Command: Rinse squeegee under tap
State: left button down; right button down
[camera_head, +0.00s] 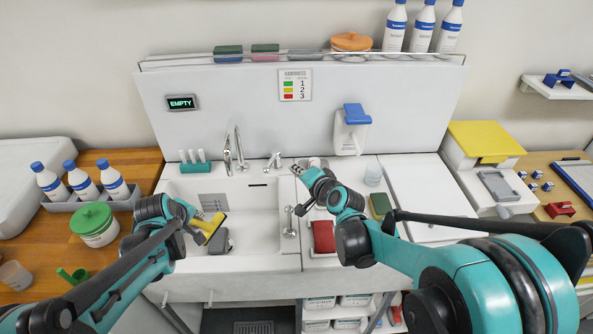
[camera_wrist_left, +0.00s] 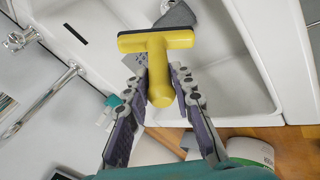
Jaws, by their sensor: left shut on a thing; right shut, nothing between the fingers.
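My left gripper (camera_head: 197,222) is shut on the handle of a yellow squeegee (camera_head: 212,224), inside the left part of the white sink (camera_head: 262,243). In the left wrist view the gripper (camera_wrist_left: 160,84) grips the squeegee (camera_wrist_left: 158,62) by its handle, with the dark-edged crosshead beyond the fingertips. The chrome tap (camera_head: 237,152) stands at the sink's back edge, to the right of and behind the squeegee; it also shows in the left wrist view (camera_wrist_left: 42,102). My right gripper (camera_head: 298,168) is shut and empty, near a small chrome lever (camera_head: 274,160). I cannot tell whether it touches the lever.
A grey object (camera_head: 220,243) lies in the sink beside the squeegee. A teal holder (camera_head: 194,163) stands behind the sink. A green-lidded tub (camera_head: 94,225) stands on the left counter. The sink's middle is clear.

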pick_arm(q)
jog(key=s+a+r+p, duration=0.2)
jog(key=a+r, duration=0.1)
jog(key=shift+s+r, duration=0.1)
jog(key=shift+s, duration=0.25)
dwell(1.1)
